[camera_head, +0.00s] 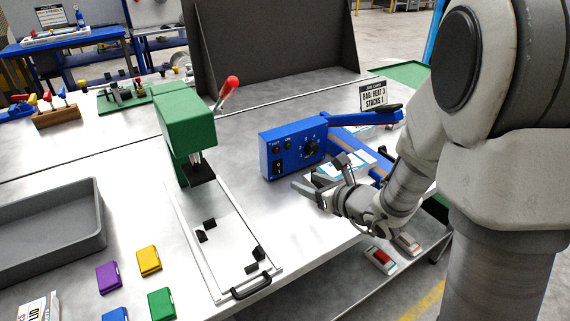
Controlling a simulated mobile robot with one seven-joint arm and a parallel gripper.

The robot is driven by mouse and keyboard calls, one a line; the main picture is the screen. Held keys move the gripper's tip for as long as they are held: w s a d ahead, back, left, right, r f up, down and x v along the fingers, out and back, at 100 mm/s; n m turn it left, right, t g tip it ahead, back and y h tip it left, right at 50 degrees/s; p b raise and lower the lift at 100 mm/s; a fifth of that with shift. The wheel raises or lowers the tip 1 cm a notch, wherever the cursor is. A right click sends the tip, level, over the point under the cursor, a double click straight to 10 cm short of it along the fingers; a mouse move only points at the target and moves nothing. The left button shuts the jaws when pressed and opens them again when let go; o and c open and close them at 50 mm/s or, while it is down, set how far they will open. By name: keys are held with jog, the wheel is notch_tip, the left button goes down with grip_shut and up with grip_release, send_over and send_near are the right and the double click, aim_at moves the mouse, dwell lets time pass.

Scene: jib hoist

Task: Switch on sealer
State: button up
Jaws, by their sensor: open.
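The sealer (290,148) is a blue box with a long blue arm reaching back to the right, standing on the grey worktop right of centre. Its front panel carries a black round dial (311,148), small indicator lights and a black rocker switch (278,167) at the lower left. I cannot tell the switch's position. My gripper (300,192) is open and empty, in front of the sealer and below the dial, with its fingers pointing left towards the panel's lower part. It appears apart from the switch. My wrist hides part of the sealer's right side.
A green press (187,125) with a red-knobbed lever stands left of the sealer, over a sliding plate with a black handle (250,287). A grey tray (50,232) and several coloured packets lie at left. A sign (373,95) stands behind the sealer. A lower shelf holds small items.

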aim_at(279, 171)
jog(key=b+x, duration=0.1)
jog(key=x, duration=1.1)
grip_shut()
jog(key=shift+f, duration=0.1)
